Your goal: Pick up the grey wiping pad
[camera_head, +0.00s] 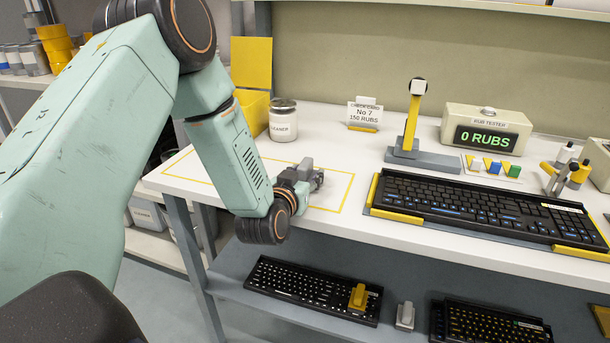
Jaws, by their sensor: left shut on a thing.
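My left arm reaches in from the left, and its gripper (311,182) is low over the white bench, inside a yellow outlined area. The gripper is shut on a small grey thing, which I take to be the grey wiping pad (304,171). The fingers and wrist hide most of it, and I cannot tell whether it touches the bench. Another grey block (405,316) with a light base stands on the lower shelf. My right gripper is not in view.
A cleaner jar (283,120) stands behind the gripper. A black keyboard (480,208) in a yellow-edged holder lies to the right, with a yellow-posted stand (411,125) and a rub tester (486,130) reading 0 behind. Keyboards (300,287) lie on the lower shelf.

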